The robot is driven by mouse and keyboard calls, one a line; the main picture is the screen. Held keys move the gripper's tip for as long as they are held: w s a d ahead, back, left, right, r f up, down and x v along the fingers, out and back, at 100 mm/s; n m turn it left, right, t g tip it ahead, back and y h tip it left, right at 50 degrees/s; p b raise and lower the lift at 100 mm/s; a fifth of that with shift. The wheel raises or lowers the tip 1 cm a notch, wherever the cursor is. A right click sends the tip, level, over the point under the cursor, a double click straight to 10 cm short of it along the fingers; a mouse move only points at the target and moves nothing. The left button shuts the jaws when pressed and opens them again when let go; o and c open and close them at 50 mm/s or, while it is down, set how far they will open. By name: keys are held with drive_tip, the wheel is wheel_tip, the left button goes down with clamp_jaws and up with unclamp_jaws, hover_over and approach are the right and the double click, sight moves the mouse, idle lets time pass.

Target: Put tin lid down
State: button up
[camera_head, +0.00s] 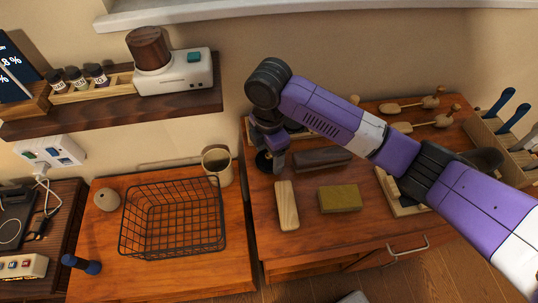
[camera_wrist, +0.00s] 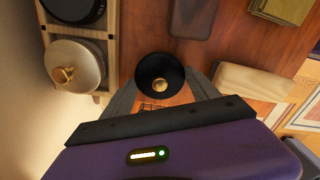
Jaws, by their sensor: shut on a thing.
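The tin lid (camera_wrist: 152,72) is a round black disc with a small gold knob (camera_wrist: 160,85). In the wrist view it lies between the fingertips of my gripper (camera_wrist: 160,88), which is shut on it by the knob. In the head view my gripper (camera_head: 272,153) points down over the left back part of the right-hand wooden cabinet top (camera_head: 312,208). The dark lid (camera_head: 262,161) shows just below the fingers there. I cannot tell whether the lid touches the wood.
A wooden tray with a silver tin (camera_wrist: 72,65) and a black tin (camera_wrist: 75,8) stands beside the lid. A pale wooden block (camera_head: 287,206), an olive block (camera_head: 340,199) and a dark brown block (camera_head: 322,158) lie nearby. A wire basket (camera_head: 172,218) stands left.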

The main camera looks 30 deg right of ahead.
sight(269, 155)
drive_tip(key=shift+f, duration=0.55)
drive_tip(key=shift+f, duration=0.2)
drive_tip(key=o, duration=1.3)
drive_tip(key=shift+r, duration=0.1)
wheel_tip(269, 155, up, 12)
drive_tip(key=shift+r+b, duration=0.1)
drive_tip(key=shift+b, duration=0.3)
